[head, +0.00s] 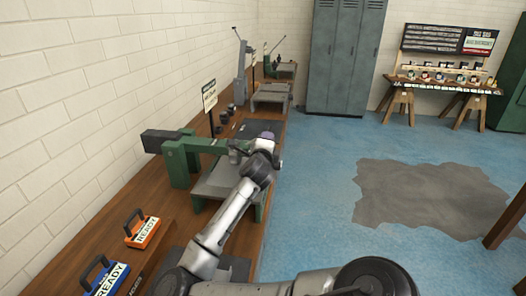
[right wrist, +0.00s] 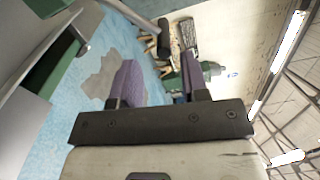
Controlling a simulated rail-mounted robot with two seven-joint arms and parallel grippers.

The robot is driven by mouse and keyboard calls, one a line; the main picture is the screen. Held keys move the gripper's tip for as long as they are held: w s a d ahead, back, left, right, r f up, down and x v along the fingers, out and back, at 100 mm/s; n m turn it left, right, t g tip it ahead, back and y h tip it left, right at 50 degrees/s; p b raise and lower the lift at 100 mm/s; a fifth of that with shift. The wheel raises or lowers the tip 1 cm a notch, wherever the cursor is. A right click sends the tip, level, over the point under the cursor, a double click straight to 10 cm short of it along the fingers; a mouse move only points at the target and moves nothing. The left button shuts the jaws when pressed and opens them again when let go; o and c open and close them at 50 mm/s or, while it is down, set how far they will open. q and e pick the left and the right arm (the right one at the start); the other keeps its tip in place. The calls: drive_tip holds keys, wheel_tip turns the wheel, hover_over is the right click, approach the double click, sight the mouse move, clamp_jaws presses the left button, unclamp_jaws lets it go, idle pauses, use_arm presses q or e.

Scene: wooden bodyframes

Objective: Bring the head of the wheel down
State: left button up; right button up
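A green machine (head: 181,160) stands on the wooden bench along the left wall in the head view. A green horizontal beam (head: 207,146) runs from its post and a black block (head: 158,141) to the right. A grey plate (head: 217,183) lies below the beam. My right gripper (head: 268,136) is at the beam's right end and hides the head there; contact cannot be told. In the right wrist view its two purple fingers (right wrist: 157,68) stand apart with nothing between them. Green and grey parts (right wrist: 52,65) show close at the left there. My left gripper is out of view.
An orange READY box (head: 142,232) and a blue READY box (head: 107,278) sit on the bench's near part. A sign (head: 209,95) and small black items (head: 228,114) stand beyond the machine. Lockers (head: 345,55) stand at the back. Blue floor (head: 320,160) to the right is open.

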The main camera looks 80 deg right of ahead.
drive_tip(key=a+p, duration=0.1)
drive_tip(key=a, duration=0.6)
drive_tip(key=shift+w+a, duration=0.2)
idle(0.4)
